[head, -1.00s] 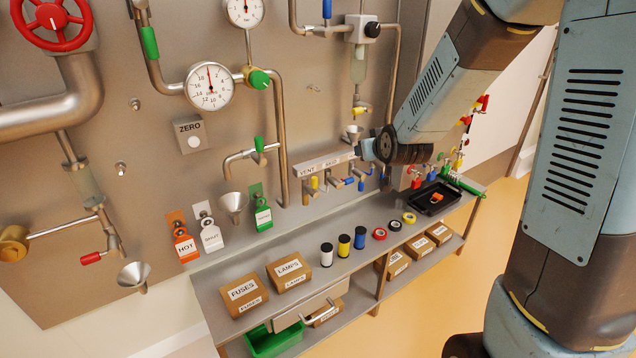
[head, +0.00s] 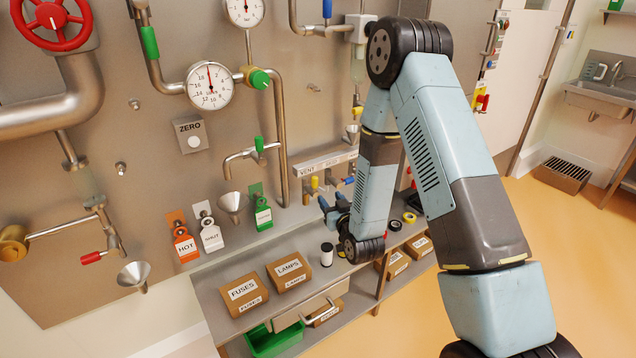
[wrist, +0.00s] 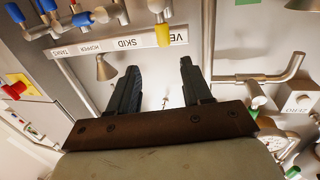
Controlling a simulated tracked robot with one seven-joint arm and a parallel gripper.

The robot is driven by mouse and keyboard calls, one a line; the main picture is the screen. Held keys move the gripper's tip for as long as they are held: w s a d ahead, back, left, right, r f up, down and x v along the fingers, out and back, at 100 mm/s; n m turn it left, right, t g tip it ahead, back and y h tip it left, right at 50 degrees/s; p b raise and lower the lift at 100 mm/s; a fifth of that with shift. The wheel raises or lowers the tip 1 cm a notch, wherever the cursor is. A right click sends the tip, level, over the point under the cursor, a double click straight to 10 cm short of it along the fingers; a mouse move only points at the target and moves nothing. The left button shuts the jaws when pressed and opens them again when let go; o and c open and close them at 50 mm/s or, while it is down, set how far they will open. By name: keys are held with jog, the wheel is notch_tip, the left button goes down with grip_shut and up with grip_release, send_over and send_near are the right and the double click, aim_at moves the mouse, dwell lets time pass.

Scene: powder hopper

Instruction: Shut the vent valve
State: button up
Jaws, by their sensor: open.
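The vent valve with its yellow handle (head: 315,184) is below the VENT end of the label rail (head: 322,161) on the panel. In the head view the handle points down. The wrist view, which is upside down, shows the yellow handle (wrist: 162,35) beyond my fingertips and in line with the space between them. The label rail (wrist: 122,42) crosses behind it. In the head view my gripper (head: 325,205) is low in front of the panel, partly hidden by my arm.
A metal funnel (head: 232,203) and tags hang to the left. Below is a bench with a black-and-white spool (head: 327,254) and boxes labelled LAMPS (head: 289,272) and FUSES (head: 243,294).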

aim_at(316, 183)
jog(key=x, duration=1.3)
jog(key=shift+a+f, duration=0.3)
jog(key=shift+f, duration=0.05)
jog(key=shift+c, duration=0.2)
grip_shut()
